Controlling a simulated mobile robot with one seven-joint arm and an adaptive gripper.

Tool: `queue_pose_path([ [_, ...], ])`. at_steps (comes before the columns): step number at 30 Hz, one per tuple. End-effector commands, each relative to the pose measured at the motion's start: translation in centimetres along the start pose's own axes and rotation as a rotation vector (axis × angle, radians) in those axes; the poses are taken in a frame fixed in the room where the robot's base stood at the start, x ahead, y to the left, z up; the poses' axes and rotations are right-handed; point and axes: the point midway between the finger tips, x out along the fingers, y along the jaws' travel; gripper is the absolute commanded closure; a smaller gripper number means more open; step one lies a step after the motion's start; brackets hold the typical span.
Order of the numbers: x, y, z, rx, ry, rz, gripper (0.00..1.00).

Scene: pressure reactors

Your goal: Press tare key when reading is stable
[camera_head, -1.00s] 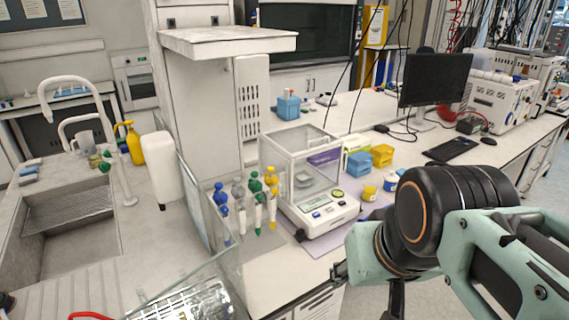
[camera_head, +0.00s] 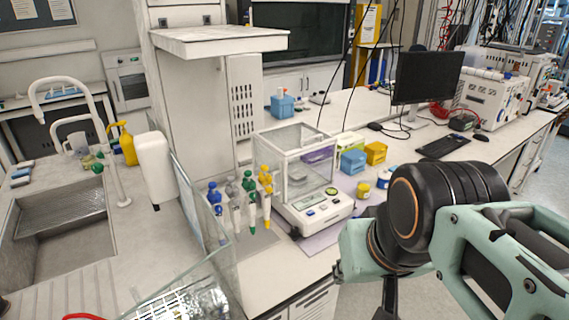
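The analytical balance (camera_head: 296,176) stands on the bench in the middle of the view, with a clear glass draft shield over its weighing pan. Its white front panel (camera_head: 318,208) carries a small display and several coloured keys. The digits are too small to read, and I cannot tell which key is tare. My gripper (camera_head: 386,298) shows only as a dark part at the lower edge, below my arm's wrist, to the right of the balance and nearer to me. Its fingertips are hidden or out of frame. It is apart from the balance.
Several pipettes (camera_head: 240,203) stand close to the balance's left. Blue (camera_head: 353,161) and yellow (camera_head: 376,152) boxes and small jars (camera_head: 363,190) are to its right. A monitor (camera_head: 427,77) stands farther back.

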Motion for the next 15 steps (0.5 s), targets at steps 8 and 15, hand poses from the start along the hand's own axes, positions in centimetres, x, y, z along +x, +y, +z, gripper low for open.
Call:
queue_pose_path([
  [8,0.00,0.00,0.00,0.000,0.000,0.000,1.00],
  [15,0.00,0.00,0.00,0.000,0.000,0.000,1.00],
])
